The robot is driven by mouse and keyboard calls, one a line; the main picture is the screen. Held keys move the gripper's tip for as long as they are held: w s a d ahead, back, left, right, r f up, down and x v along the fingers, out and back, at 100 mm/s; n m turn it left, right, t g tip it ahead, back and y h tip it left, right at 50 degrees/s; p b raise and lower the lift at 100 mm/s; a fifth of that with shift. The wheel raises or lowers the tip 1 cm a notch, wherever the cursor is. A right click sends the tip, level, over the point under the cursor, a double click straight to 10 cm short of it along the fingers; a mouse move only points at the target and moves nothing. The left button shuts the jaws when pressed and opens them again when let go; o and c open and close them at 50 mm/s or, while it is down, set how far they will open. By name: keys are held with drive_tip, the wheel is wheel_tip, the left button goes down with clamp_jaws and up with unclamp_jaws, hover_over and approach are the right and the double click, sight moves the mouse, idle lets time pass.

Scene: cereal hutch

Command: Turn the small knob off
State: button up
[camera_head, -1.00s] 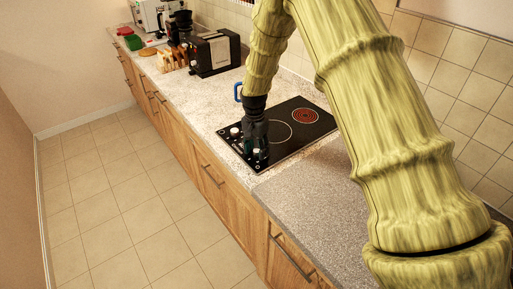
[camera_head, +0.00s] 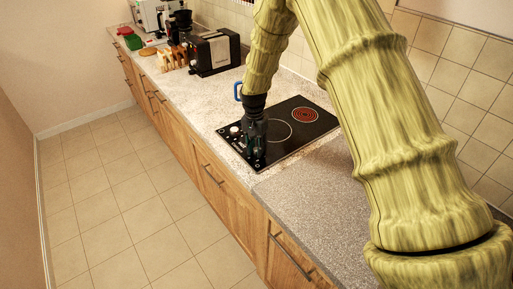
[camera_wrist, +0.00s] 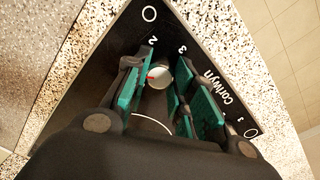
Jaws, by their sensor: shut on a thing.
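The black hob (camera_head: 290,145) is set into the speckled counter, with "Corlwyn" and dial numbers printed along its front in the wrist view (camera_wrist: 210,62). A small round white knob (camera_wrist: 158,75) with a reddish mark sits between my fingers in the wrist view. My gripper (camera_wrist: 154,82) points down at the hob, its green-padded fingers shut on the knob. In the head view, my gripper (camera_head: 256,152) hides this knob. Another pale knob (camera_head: 235,131) stands clear of the fingers to the left. The back right burner (camera_head: 305,115) shows red rings.
A blue-handled item (camera_head: 238,92) is partly hidden behind my arm. A black and silver toaster (camera_head: 213,52) and a rack of toast (camera_head: 173,59) stand further left. The grey counter (camera_head: 300,205) in front right is clear.

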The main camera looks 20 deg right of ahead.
sight(255, 149)
drive_tip(key=n, duration=0.5)
drive_tip(key=shift+b, duration=0.35)
drive_tip(key=shift+n, duration=2.4)
drive_tip(key=o, duration=1.1)
drive_tip(key=shift+c, duration=0.2)
wheel_tip(255, 149, up, 12)
drive_tip(key=shift+a, duration=0.25)
